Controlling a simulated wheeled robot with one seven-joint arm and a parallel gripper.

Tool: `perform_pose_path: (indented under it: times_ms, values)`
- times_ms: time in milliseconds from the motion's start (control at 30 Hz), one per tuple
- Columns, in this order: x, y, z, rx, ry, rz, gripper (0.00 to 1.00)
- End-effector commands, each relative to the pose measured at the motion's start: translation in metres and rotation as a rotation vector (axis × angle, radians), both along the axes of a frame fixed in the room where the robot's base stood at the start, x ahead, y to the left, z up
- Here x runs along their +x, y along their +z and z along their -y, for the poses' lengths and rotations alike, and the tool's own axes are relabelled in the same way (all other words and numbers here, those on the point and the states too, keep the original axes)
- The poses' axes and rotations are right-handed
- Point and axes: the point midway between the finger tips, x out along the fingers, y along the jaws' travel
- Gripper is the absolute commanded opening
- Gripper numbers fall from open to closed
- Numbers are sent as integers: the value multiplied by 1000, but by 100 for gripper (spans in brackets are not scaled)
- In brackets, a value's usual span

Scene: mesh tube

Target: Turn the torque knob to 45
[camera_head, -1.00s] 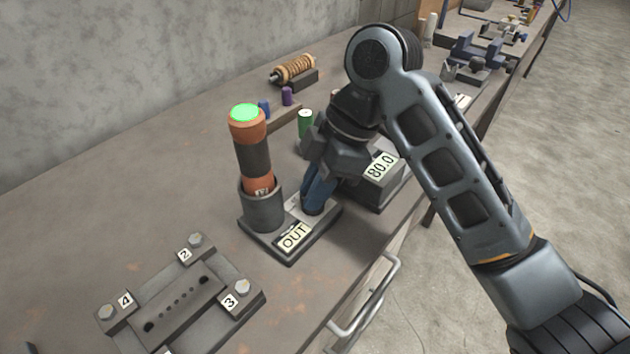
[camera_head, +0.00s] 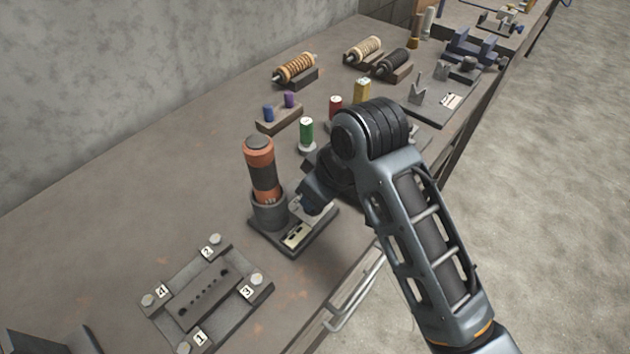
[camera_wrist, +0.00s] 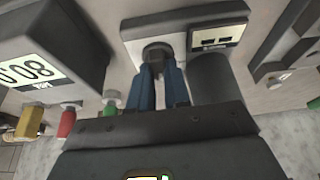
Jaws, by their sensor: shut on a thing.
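The torque knob (camera_wrist: 158,52) is a dark round knob on a grey base plate (camera_wrist: 185,18) in the wrist view. My gripper (camera_wrist: 158,72) has its two blue fingers shut on the knob's sides. In the head view my gripper (camera_head: 312,196) reaches down over the same base, and the knob is hidden there. A display box (camera_wrist: 45,50) stands left of the knob in the wrist view; it appears upside down and seems to read 80.0. An orange and dark tool (camera_head: 262,168) stands upright in a grey cup (camera_head: 268,212) left of my gripper.
A small label panel (camera_wrist: 216,37) sits beside the knob. A numbered bolt plate (camera_head: 207,290) lies at the front left. A green socket (camera_head: 306,132), a red socket (camera_head: 335,106) and a blue-and-purple peg block (camera_head: 280,120) stand behind. Wound rollers (camera_head: 296,68) are farther back.

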Motion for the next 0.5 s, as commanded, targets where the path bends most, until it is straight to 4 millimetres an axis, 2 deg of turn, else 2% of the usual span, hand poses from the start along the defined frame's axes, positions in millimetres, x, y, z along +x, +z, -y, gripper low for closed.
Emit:
perform_pose_path:
  times_ms: [500]
  values:
    - [-1,0,-3,0,-486,2,0]
